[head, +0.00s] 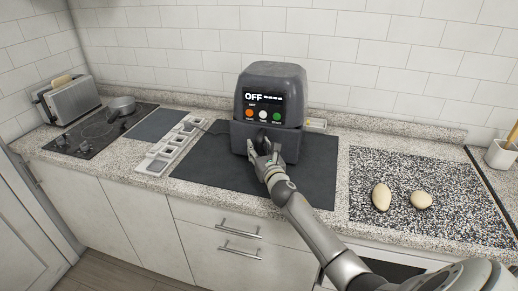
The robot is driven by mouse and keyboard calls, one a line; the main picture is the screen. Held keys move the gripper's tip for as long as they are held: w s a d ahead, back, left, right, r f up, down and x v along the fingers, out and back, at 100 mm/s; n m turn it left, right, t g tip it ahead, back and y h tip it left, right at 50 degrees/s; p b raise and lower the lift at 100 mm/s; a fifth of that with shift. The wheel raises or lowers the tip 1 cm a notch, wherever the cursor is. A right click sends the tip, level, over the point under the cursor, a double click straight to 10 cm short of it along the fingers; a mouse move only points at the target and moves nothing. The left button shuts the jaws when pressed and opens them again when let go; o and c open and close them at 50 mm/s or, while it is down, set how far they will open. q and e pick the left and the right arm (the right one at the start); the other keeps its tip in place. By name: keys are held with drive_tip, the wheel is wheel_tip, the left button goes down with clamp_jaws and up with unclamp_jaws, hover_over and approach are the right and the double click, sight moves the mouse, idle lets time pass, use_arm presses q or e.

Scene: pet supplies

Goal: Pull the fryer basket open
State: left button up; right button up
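A dark grey air fryer (272,90) stands on a dark mat (215,165) on the counter, its display reading OFF. Its basket front (290,143) is the lower part of the body and looks closed. My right gripper (262,145) is at the basket's handle, in front of the lower middle of the fryer. The handle is mostly hidden by the gripper, and I cannot tell whether the fingers are closed on it. My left gripper is not in view.
Two pale potato-like items (381,196) lie on a speckled mat (440,175) at the right. A power strip (172,147) lies left of the dark mat. A cup (500,155) stands at the right edge.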

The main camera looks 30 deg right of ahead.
clamp_jaws()
drive_tip(key=shift+s+a, duration=0.2)
drive_tip(key=shift+a, duration=0.15)
drive_tip(key=s+a+p, duration=0.2)
drive_tip(key=s+a, duration=0.6)
drive_tip(key=a, duration=0.1)
drive_tip(key=shift+s+a+p, duration=0.15)
drive_tip(key=shift+a+p, duration=0.1)
drive_tip(key=shift+p, duration=0.05)
drive_tip(key=shift+o, duration=1.2)
unclamp_jaws()
